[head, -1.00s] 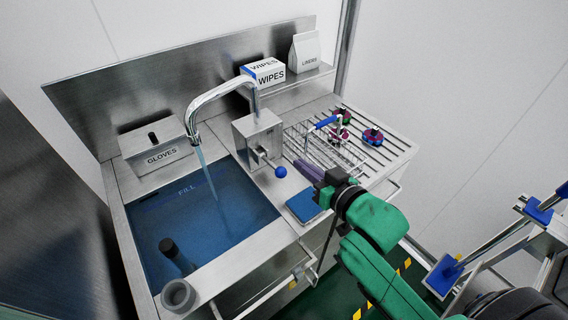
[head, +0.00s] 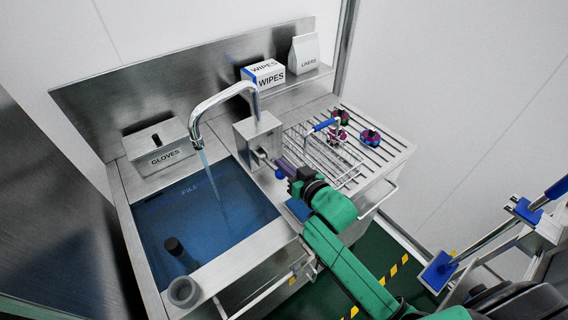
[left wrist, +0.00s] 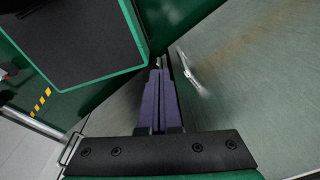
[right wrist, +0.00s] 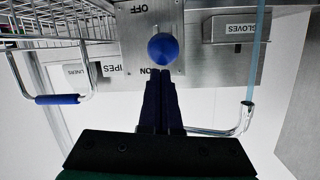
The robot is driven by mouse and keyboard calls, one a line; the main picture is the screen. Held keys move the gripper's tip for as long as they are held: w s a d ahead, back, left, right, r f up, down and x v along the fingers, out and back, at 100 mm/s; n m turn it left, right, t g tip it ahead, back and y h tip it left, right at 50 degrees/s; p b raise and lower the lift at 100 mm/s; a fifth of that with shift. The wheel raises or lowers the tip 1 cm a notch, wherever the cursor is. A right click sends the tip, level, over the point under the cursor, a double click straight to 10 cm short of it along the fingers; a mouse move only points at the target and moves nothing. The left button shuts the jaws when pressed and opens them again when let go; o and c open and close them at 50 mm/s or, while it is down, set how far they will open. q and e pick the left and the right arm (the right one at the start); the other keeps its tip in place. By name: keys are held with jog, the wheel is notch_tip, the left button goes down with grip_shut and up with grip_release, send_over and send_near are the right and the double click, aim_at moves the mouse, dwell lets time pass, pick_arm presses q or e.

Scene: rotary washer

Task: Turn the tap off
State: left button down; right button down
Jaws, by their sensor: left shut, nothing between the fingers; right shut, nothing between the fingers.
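The curved metal tap spout (head: 222,97) pours a stream of water (head: 210,176) into the blue-filled basin (head: 160,232). Its valve box (head: 258,134) stands beside it, with a lever ending in a blue ball knob (head: 280,174). In the right wrist view the knob (right wrist: 163,49) sits by the ON mark (right wrist: 158,71), with the OFF mark (right wrist: 152,8) farther off. My right gripper (head: 283,163) is shut and empty, its tips close beside the knob; I cannot tell if they touch. My left gripper (left wrist: 160,72) is shut and empty, seen only in its wrist view.
A wire basket (head: 335,155) with a blue handle stands right of the valve on the slatted drainboard (head: 385,155). A gloves box (head: 160,150) is left of the spout. A wipes box (head: 264,75) and liners bag (head: 304,54) are on the shelf. A grey cup (head: 184,291) stands at the front.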

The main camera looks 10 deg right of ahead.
jog(key=shift+s+f, duration=0.15)
jog(key=shift+s, duration=0.15)
jog(key=shift+w, duration=0.1)
jog(key=shift+f, duration=0.1)
jog(key=shift+f, duration=0.15)
jog(key=f+b, duration=0.1)
jog(key=b, duration=0.1)
jog(key=f+t+b, duration=0.1)
jog(key=f+b, duration=0.1)
jog(key=b, duration=0.1)
jog(key=shift+s+d, duration=0.2)
jog(key=shift+s, duration=0.15)
jog(key=shift+s+f, duration=0.1)
jog(key=shift+f, duration=0.55)
